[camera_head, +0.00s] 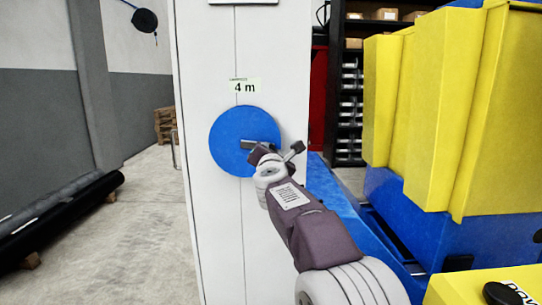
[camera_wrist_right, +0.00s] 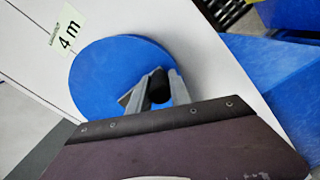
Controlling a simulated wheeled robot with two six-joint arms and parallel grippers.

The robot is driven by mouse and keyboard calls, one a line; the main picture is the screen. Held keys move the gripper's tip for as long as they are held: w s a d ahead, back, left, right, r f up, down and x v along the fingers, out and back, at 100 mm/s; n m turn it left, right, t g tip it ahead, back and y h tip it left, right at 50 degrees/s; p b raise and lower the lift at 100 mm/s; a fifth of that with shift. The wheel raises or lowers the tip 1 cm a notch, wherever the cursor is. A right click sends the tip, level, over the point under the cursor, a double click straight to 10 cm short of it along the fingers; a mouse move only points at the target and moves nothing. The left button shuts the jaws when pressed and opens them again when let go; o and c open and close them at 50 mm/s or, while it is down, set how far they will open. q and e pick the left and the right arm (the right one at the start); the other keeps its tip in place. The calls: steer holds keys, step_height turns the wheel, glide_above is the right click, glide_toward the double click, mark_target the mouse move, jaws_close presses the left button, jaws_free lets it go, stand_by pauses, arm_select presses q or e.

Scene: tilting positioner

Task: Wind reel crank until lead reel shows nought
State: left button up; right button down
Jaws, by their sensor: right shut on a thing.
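The lead reel is a blue disc (camera_head: 228,140) on the front of a white cabinet (camera_head: 210,230). A label (camera_head: 245,86) above it reads "4 m", and the label also shows in the right wrist view (camera_wrist_right: 66,36). My right gripper (camera_head: 256,148) is at the right part of the disc. In the right wrist view my right gripper (camera_wrist_right: 155,92) is shut on the dark crank handle (camera_wrist_right: 158,84), which stands out from the blue disc (camera_wrist_right: 100,75). The gripper hides part of the crank. My left gripper is not in view.
Yellow bins (camera_head: 440,110) on a blue base (camera_head: 440,225) stand close on the right. A dark shelf rack (camera_head: 348,100) is behind. Black rolls (camera_head: 60,220) lie on the floor at left.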

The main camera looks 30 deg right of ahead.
steer(key=shift+f, duration=0.15)
stand_by(0.3)
steer(key=c, duration=1.2)
jaws_free()
steer(key=shift+s, duration=0.1)
steer(key=v, duration=0.9)
steer(key=shift+b, duration=0.35)
